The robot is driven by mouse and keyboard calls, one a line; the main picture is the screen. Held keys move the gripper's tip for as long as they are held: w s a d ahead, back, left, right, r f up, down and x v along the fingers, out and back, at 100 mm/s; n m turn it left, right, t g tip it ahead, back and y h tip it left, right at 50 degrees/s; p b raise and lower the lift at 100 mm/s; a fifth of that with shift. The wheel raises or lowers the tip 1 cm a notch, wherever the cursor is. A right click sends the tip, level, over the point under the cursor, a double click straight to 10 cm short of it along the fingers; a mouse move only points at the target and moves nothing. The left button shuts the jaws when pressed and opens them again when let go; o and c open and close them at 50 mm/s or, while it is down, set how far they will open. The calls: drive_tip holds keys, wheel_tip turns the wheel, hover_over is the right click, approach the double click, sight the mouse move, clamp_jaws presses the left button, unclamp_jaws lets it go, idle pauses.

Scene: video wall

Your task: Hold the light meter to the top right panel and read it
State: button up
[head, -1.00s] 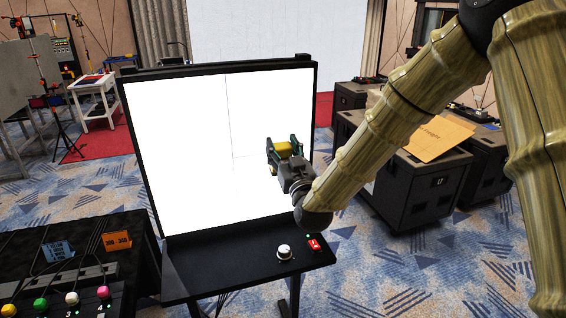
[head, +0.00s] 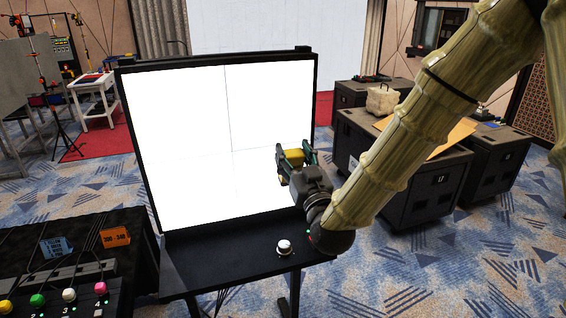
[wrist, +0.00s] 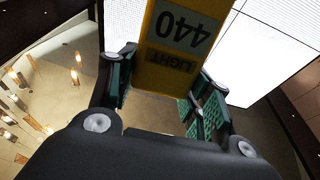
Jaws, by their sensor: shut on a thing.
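My gripper (head: 296,160) is shut on the yellow light meter (head: 292,157). In the wrist view the meter (wrist: 180,45) stands between the green-padded fingers (wrist: 160,95), its face towards the camera, upside down, showing 440 and the word LIGHT. The lit white video wall has four panels with thin dark seams. The top right panel (head: 270,105) is blank white; the meter appears in front of the wall's right side, around the height of the horizontal seam. I cannot tell whether it touches the wall. The wall's panels (wrist: 270,50) also glow behind the meter in the wrist view.
A black shelf below the wall carries a white knob (head: 284,247). At the lower left, a black table holds coloured buttons (head: 69,295), a blue card (head: 56,246) and an orange card (head: 116,237). Black cases (head: 415,185) stand at the right. Patterned carpet is open at the lower right.

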sight(302, 166)
drive_tip(key=s, duration=0.1)
drive_tip(key=s+d, duration=0.1)
drive_tip(key=s, duration=0.1)
drive_tip(key=s+b, duration=0.1)
drive_tip(key=s, duration=0.1)
drive_tip(key=shift+d, duration=0.3)
idle(0.6)
